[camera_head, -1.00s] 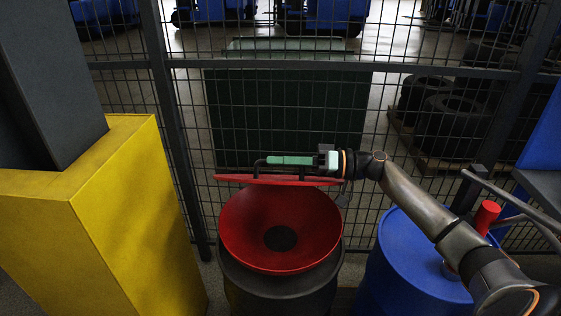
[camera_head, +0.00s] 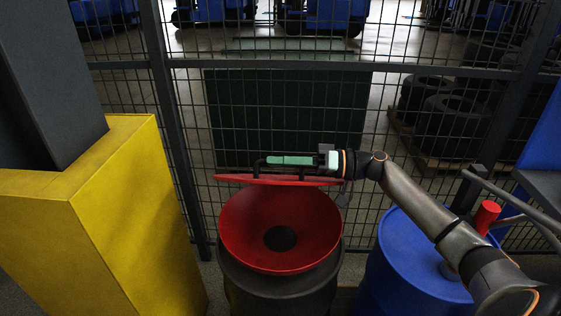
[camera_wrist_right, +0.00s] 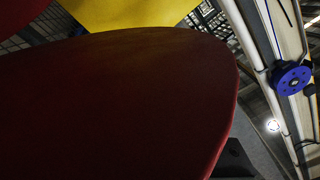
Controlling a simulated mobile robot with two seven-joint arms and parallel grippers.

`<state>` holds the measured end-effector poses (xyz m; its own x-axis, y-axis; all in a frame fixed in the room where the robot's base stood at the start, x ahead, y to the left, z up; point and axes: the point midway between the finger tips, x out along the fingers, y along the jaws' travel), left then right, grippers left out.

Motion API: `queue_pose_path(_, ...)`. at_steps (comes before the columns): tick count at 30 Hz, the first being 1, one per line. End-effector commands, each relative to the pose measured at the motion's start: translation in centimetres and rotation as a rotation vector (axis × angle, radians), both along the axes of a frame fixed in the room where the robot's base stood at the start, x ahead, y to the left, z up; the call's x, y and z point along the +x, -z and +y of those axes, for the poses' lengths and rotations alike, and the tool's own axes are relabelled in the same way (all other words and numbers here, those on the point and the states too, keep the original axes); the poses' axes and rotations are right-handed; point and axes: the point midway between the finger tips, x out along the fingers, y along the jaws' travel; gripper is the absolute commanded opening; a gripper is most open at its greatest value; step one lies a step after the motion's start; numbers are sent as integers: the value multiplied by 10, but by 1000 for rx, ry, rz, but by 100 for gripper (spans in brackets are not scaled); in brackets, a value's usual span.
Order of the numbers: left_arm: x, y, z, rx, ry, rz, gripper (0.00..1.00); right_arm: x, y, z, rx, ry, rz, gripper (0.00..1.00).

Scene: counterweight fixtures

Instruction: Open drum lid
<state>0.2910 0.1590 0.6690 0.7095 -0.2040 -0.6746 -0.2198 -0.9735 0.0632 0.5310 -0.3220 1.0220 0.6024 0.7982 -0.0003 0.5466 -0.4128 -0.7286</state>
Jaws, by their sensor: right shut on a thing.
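A dark drum (camera_head: 285,296) stands in the lower middle of the head view, with a red funnel (camera_head: 250,235) with a dark central hole on its top. The red lid (camera_head: 240,180) is raised at the back of the funnel and shows almost edge-on. My right gripper (camera_head: 318,160) is shut at the right end of the lid's handle (camera_head: 290,160), which has a green grip. The lid's dark red surface (camera_wrist_right: 110,100) fills most of the right wrist view. The fingertips are too small to make out. My left gripper is not in view.
A yellow block (camera_head: 110,230) stands left of the drum. A blue drum (camera_head: 410,265) stands on the right, below my right arm. A wire mesh fence (camera_head: 420,70) runs close behind, with stacked tires (camera_head: 455,125) beyond it.

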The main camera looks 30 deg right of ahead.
Motion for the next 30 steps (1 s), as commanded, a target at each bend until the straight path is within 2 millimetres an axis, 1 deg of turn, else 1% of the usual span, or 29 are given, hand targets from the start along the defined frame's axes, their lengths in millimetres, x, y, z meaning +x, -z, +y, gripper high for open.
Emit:
queue_pose_path(8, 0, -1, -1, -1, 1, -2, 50, 1, -2, -1, 2, 1, 2, 0)
queue_pose_path(11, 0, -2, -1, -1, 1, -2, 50, 6, -8, -5, 16, 3, 17, 0)
queue_pose_path(18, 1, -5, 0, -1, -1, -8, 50, 31, -35, -24, 97, 6, 117, 0)
queue_pose_path(30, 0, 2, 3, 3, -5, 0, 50, 69, -62, -54, 211, 10, 268, 0)
